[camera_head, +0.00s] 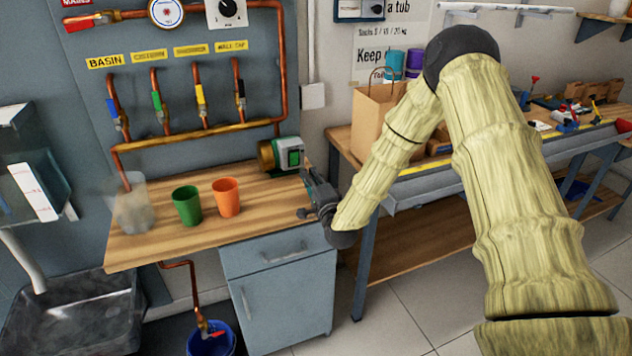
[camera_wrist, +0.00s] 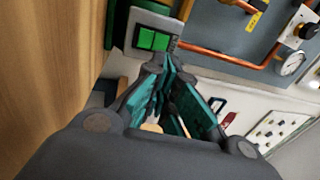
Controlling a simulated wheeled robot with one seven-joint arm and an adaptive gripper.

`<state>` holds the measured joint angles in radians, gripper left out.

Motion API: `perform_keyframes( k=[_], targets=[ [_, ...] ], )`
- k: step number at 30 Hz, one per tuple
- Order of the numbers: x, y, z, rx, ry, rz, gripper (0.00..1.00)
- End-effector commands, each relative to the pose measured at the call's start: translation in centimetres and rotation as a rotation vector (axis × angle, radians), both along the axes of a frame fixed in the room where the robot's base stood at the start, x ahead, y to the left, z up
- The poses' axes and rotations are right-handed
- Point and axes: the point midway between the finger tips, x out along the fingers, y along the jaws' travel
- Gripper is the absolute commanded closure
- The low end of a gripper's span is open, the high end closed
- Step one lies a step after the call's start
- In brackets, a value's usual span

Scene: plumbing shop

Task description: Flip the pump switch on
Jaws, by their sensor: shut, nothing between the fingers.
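The pump (camera_head: 268,156) is a brass-and-green unit on the right end of the wooden counter, below the copper pipework. In the wrist view, a green two-part rocker switch (camera_wrist: 153,40) sits in a pale grey plate just beyond my fingertips. Its on or off state cannot be told. My gripper (camera_head: 307,172) is at the counter's right edge, close beside the pump's right end. In the wrist view, my gripper (camera_wrist: 166,62) has its teal fingers brought together and empty, their tips just below the switch. I cannot tell whether they touch it.
A green cup (camera_head: 187,206), an orange cup (camera_head: 227,197) and a translucent cup (camera_head: 132,212) stand on the counter (camera_head: 165,245), left of the pump. Several valves line the pipes above. A paper bag (camera_head: 372,125) stands on the workbench to the right.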

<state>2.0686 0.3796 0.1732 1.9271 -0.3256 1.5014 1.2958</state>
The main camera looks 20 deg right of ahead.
Motion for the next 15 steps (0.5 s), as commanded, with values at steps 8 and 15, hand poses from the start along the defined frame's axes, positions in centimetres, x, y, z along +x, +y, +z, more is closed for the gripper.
perform_keyframes(
  k=[8,15],
  targets=[
    [4.5,0.0,0.9,-0.003,-0.001,-0.001,1.0],
    [7.0,0.1,1.2,-0.002,-0.001,-0.002,1.0]
  ],
)
